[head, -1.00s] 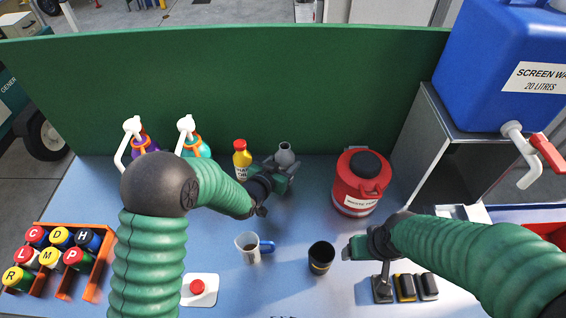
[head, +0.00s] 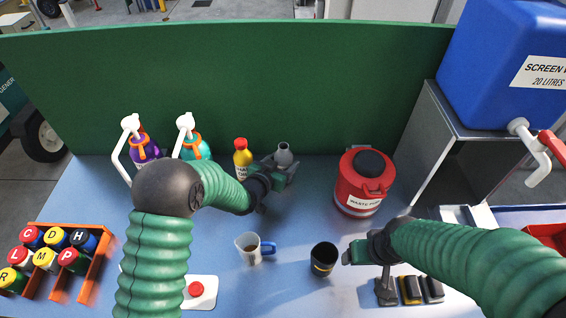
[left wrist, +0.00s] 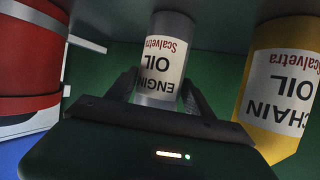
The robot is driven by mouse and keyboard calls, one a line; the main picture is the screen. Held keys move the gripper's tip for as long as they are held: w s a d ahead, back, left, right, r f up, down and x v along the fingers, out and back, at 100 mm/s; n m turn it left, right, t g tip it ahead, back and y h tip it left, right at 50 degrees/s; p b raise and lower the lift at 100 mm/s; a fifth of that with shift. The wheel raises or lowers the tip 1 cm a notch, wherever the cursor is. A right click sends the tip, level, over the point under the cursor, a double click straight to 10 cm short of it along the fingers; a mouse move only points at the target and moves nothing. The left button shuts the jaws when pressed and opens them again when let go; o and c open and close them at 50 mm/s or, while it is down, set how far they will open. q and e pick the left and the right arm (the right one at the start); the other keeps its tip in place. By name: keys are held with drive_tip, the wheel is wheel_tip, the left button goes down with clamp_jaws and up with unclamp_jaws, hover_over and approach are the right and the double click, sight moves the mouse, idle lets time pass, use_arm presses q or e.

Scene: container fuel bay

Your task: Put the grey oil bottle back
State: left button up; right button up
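The grey oil bottle (head: 284,155) stands upright on the blue bench near the green back panel, right of the yellow chain oil bottle (head: 242,160). My left gripper (head: 280,168) is at it. In the left wrist view, which is upside down, the fingers (left wrist: 160,92) lie along both sides of the grey bottle (left wrist: 163,62), against its engine oil label, and look shut on it. The bottle's base looks level with the chain oil bottle's base (left wrist: 282,80). My right gripper (head: 352,253) hovers over the front right of the bench; its fingers are too unclear to judge.
A red waste pot (head: 360,200) stands right of the grey bottle. Spray bottles (head: 193,145) stand left. A clear jug (head: 248,249), a dark cup (head: 323,258) and a red button (head: 196,289) are in front. A rack of coloured cans (head: 95,268) is at left.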

use_arm(q)
drive_tip(key=shift+o, duration=1)
drive_tip(key=shift+r, duration=0.2)
drive_tip(key=s+a+r+n+g+y+p, duration=0.1)
drive_tip(key=s+a+r+g+y+p, duration=0.1)
drive_tip(key=s+a, duration=0.6)
drive_tip(key=s+a+r+n+g+y+p, duration=0.2)
drive_tip(key=s+a+r+y, duration=0.1)
drive_tip(key=s+a, duration=0.5)
drive_tip(key=s+a+n+g, duration=0.1)
drive_tip(key=s+a+g, duration=0.1)
drive_tip(key=s, duration=0.6)
drive_tip(key=s+a+r+n+g+y, duration=0.1)
drive_tip(key=s+g, duration=0.2)
drive_tip(key=s, duration=0.4)
drive_tip(key=shift+s+a, duration=0.35)
drive_tip(key=shift+s, duration=0.05)
drive_tip(key=shift+s, duration=0.1)
